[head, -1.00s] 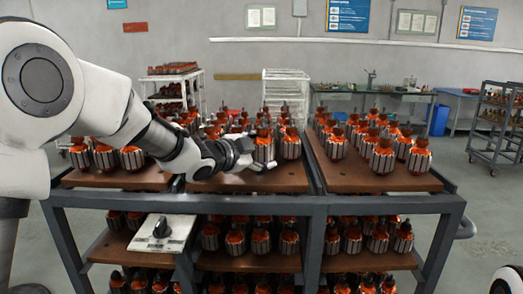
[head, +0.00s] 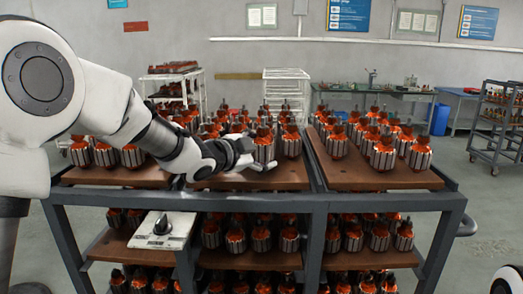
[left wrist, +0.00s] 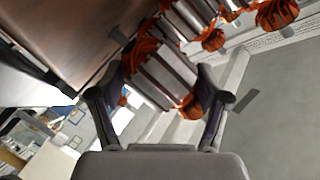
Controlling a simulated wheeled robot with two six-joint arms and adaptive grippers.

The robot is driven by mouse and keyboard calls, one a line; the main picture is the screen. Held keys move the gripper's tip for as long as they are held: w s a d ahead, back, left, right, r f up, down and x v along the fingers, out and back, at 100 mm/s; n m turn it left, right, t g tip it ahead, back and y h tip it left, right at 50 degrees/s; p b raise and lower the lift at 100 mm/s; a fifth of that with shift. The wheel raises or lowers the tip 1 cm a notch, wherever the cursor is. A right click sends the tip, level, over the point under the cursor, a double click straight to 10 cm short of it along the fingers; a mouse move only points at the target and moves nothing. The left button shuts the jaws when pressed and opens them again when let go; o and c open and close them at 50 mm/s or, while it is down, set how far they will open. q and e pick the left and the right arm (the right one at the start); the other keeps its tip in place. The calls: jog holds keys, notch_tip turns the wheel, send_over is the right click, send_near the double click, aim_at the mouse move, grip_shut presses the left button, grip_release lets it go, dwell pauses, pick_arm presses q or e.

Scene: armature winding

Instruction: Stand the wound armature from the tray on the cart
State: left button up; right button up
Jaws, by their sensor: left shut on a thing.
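A wound armature (head: 264,151), with a silver ribbed core and orange windings, stands upright at the front of the middle brown board (head: 250,180) on the cart's top in the head view. My left gripper (head: 258,164) reaches in from the left and is shut on this armature. In the left wrist view the armature (left wrist: 163,76) sits between the two dark fingers of the gripper (left wrist: 162,98) and looks tilted there. Whether its base touches the board cannot be told. A small pale tray-like plate (head: 178,228) with a dark piece on it is at the cart's front left. My right gripper is out of view.
The grey cart frame (head: 390,202) carries several more armatures on its top boards and lower shelves. Another armature (head: 292,143) stands close to the right of the held one. The right board's front (head: 375,178) is bare. Benches and racks stand farther back.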

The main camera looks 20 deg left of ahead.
aim_at(257, 156)
pick_arm(q)
jog(key=shift+f+b, duration=0.5)
jog(key=shift+f, duration=0.1)
jog(key=o, duration=1.7)
jog(key=shift+s, duration=0.1)
jog(key=shift+f, duration=0.15)
jog(key=v, duration=0.7)
jog(key=shift+s+r, duration=0.25)
jog(key=shift+s, duration=0.1)
jog(key=shift+w+f, duration=0.1)
jog(key=shift+w, duration=0.15)
jog(key=shift+s, duration=0.15)
